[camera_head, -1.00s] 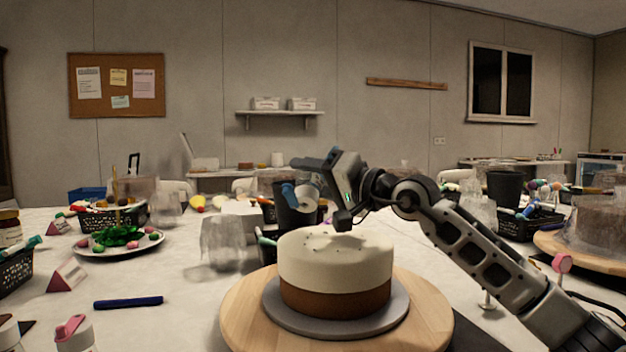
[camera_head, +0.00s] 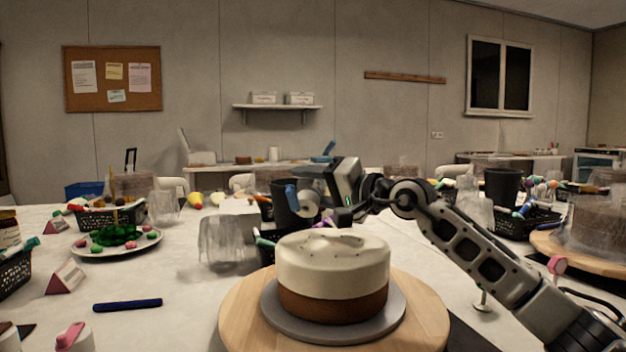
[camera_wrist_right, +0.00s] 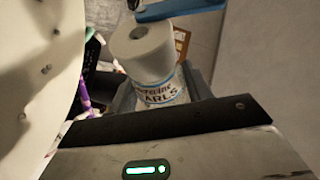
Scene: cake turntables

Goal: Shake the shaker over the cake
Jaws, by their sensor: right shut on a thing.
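The cake (camera_head: 333,262), brown below with cream icing above, sits on a grey board (camera_head: 333,340) on a round wooden turntable (camera_head: 425,325). A few small dots show on its icing. My right gripper (camera_head: 318,198) is behind and above the cake, shut on the shaker (camera_head: 307,204). In the right wrist view the shaker (camera_wrist_right: 150,55) shows a label ending in "ARLS", and the cake (camera_wrist_right: 35,80) fills the left side. My left gripper is not in view.
A black cup (camera_head: 284,215) stands behind the shaker, with a wrapped clear container (camera_head: 228,240) to the left. A plate of green and pink pieces (camera_head: 118,240) and a blue pen (camera_head: 128,304) lie at left. Another turntable (camera_head: 590,255) stands at right.

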